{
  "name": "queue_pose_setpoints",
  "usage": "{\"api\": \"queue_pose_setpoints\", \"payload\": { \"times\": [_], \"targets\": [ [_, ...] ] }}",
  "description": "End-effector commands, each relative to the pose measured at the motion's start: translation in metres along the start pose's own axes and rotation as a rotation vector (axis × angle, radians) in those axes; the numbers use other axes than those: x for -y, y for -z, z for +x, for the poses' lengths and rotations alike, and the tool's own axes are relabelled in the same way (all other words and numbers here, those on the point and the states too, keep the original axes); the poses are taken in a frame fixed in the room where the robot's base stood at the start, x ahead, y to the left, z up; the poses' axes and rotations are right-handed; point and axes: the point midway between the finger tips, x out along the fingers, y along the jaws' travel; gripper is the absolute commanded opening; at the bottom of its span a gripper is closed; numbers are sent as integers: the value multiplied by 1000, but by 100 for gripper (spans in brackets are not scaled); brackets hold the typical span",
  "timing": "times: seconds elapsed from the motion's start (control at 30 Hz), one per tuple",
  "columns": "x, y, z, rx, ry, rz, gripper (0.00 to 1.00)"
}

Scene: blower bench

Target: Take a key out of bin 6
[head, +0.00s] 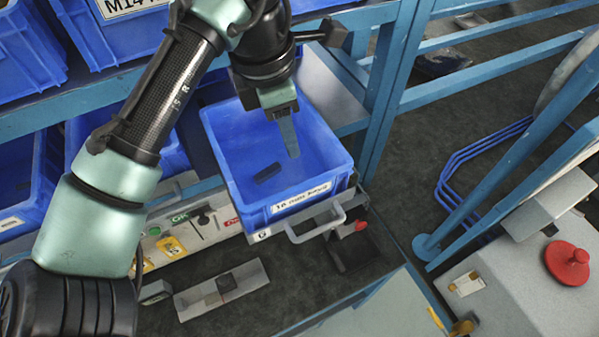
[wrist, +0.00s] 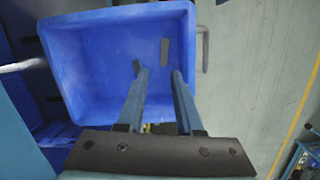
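A blue open bin (head: 225,150) stands pulled out on the front of the rack, with a white label on its front and a small tag below it that I cannot read surely. One dark, short bar-shaped key (head: 267,172) lies on its floor. In the wrist view the key (wrist: 165,52) shows as a grey bar just beyond the fingertips, nearer the right one. My gripper (head: 291,152) points down into the bin (wrist: 85,60). In the wrist view its two fingers (wrist: 158,73) are apart with nothing between them. The key is apart from the fingers.
More blue bins (head: 120,40) stand on the shelf above and to the left. A blue rack post (head: 392,90) rises close to the right of the bin. A grey handle (head: 318,225) sticks out below the bin. A red knob (head: 567,262) sits on a grey machine at the right.

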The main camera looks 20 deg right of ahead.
Motion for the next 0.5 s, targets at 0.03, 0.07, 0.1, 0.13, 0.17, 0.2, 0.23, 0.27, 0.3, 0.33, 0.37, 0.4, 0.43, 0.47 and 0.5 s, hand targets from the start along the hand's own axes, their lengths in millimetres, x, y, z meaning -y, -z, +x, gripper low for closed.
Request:
{"api": "queue_pose_setpoints", "payload": {
  "times": [0.03,0.07,0.1,0.13,0.17,0.2,0.23,0.27,0.3,0.33,0.37,0.4,0.43,0.47,0.5],
  "targets": [
    [2,4,2,-13,18,-25,35],
    [3,6,5,-16,24,-33,35],
    [4,6,10,-19,29,-39,35],
    [5,7,14,-20,31,-41,35],
    [5,7,19,-19,32,-41,35],
    [6,7,27,-18,32,-40,35],
    [5,7,33,-18,30,-41,35],
    [5,7,38,-19,30,-41,35],
    [6,7,46,-18,30,-40,35],
    [6,6,52,-17,30,-39,35],
    [6,6,56,-17,29,-39,35],
    [6,6,62,-17,28,-39,35],
    [6,6,66,-17,27,-38,35],
    [6,6,70,-17,26,-38,35],
    [6,6,73,-16,26,-37,35]
  ]
}}
